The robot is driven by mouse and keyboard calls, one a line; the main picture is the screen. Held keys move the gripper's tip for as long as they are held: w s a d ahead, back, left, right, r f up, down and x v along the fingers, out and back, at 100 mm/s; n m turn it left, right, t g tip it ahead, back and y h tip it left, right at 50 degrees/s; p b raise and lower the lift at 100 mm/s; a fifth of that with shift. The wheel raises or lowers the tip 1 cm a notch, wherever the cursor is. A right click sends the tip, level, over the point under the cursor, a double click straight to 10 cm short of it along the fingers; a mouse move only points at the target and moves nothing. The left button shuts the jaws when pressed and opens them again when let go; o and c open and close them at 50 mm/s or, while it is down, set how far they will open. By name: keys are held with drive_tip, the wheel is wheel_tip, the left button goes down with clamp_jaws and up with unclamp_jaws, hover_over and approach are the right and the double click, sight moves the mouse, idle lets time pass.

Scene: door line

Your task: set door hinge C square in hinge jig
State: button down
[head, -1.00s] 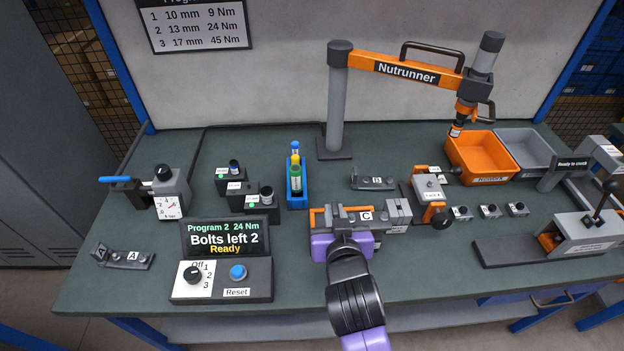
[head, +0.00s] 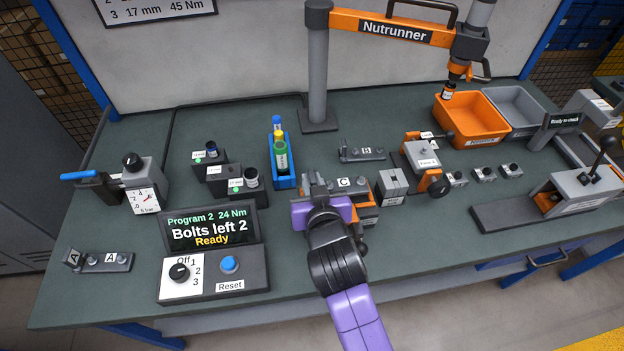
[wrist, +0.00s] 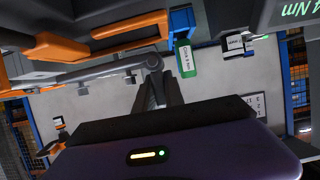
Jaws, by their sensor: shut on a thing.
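Door hinge C (head: 344,183) is a dark grey part with a white C label. My gripper (head: 325,199) is shut on it, with my purple wrist in front. In the wrist view the fingers (wrist: 160,93) meet at what looks like the hinge's round knuckle (wrist: 153,62). An orange and grey fixture (head: 368,196), which looks like the hinge jig, lies behind and right of my gripper, partly hidden. The hinge appears over its left part. I cannot tell whether they touch or whether the hinge is square.
A labelled grey block (head: 393,187) stands close right of the hinge. Hinge B (head: 362,151) lies behind; hinge A (head: 103,261) lies far left. The blue socket rack (head: 283,175) and the display (head: 211,229) stand left. A clamp fixture (head: 422,157) stands right.

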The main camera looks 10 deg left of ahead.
sight(312, 176)
drive_tip(key=shift+f+b, duration=0.3)
drive_tip(key=shift+f, duration=0.25)
drive_tip(key=shift+f+b, duration=0.5)
drive_tip(key=shift+f, duration=0.35)
idle(1.4)
drive_tip(key=c, duration=1.3)
unclamp_jaws()
drive_tip(key=shift+s, duration=0.1)
drive_tip(key=shift+c, duration=0.2)
drive_tip(key=shift+f, duration=0.15)
drive_tip(key=shift+r+p, duration=3)
drive_tip(key=shift+r, duration=0.6)
